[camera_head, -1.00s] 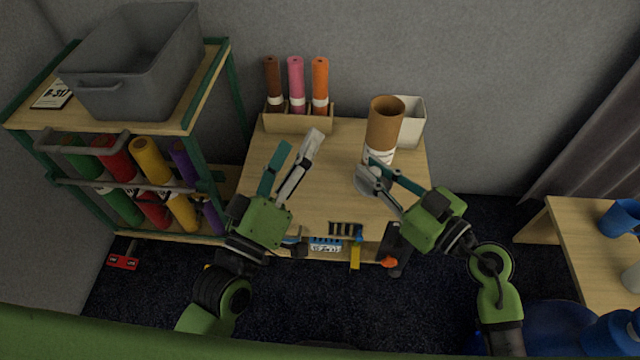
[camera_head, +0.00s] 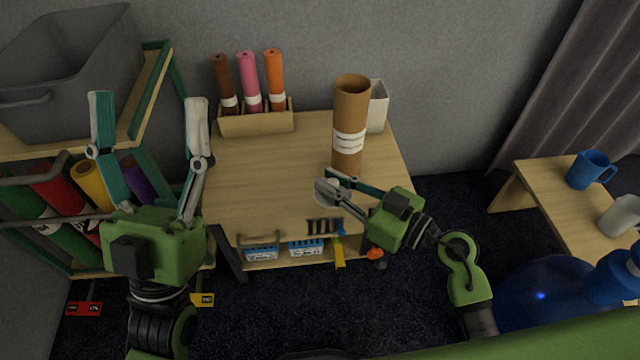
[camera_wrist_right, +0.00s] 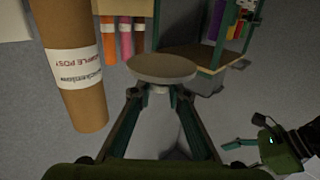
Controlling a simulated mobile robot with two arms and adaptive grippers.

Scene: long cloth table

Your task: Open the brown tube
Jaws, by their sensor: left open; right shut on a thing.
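The brown tube (camera_head: 349,110) stands upright on the wooden table (camera_head: 270,180), with a white label around it. Its top looks open and hollow in the head view. My right gripper (camera_head: 330,188) is shut on a round, flat, pale cap (camera_wrist_right: 162,68), in front of the tube's lower part in the head view. In the right wrist view the tube (camera_wrist_right: 75,75) is to the left of the cap and apart from it. My left gripper (camera_head: 149,100) is open and empty, raised at the left with its fingers wide apart.
A wooden holder (camera_head: 257,123) with brown, pink and orange rolls stands at the table's back left. A white container (camera_head: 377,108) is behind the tube. A shelf with a grey bin (camera_head: 65,70) is at left; a side table with a blue mug (camera_head: 590,170) is at right.

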